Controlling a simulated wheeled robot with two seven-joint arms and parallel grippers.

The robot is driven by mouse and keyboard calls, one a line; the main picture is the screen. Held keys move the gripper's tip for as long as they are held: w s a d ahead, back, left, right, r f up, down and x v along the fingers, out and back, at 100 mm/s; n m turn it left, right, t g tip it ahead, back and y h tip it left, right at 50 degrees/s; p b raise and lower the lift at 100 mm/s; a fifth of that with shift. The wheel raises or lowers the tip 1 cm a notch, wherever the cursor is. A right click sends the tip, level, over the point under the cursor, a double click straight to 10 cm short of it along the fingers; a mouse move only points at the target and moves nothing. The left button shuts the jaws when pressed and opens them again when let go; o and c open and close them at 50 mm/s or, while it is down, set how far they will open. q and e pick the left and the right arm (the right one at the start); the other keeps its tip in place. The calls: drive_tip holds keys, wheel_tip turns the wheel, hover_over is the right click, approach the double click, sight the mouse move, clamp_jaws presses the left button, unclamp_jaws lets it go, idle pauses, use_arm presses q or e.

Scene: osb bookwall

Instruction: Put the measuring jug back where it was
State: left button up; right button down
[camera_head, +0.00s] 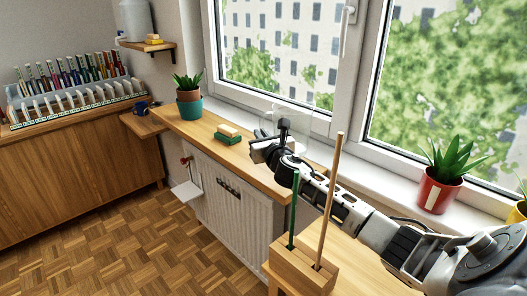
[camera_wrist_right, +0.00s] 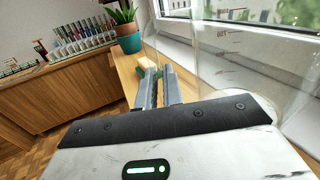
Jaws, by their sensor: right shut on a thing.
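The clear measuring jug (camera_head: 303,138) is see-through and hard to make out in the head view, at the window-side shelf beside my right gripper (camera_head: 268,147). In the right wrist view the jug (camera_wrist_right: 228,62) fills much of the right side, with red scale marks on its wall. My right gripper (camera_wrist_right: 158,86) is shut on it; which part of the jug lies between the fingers is hard to tell. Whether the jug's base touches the wood is not clear. My left gripper is not in view.
A potted plant (camera_head: 189,102) stands farther left. A wooden block with two upright sticks (camera_head: 303,270) stands in front. A red pot (camera_head: 438,193) sits on the sill.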

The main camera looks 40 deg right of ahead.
wheel_tip(320, 180, down, 4)
drive_tip(key=shift+r+b, duration=0.25)
drive_tip(key=shift+b, duration=0.4)
drive_tip(key=shift+f, duration=0.25)
drive_tip(key=c, duration=1.5)
unclamp_jaws()
drive_tip(key=shift+c, duration=0.2)
drive_tip(key=v, duration=0.7)
drive_tip(key=shift+s+a, duration=0.1)
drive_tip(key=shift+s, duration=0.1)
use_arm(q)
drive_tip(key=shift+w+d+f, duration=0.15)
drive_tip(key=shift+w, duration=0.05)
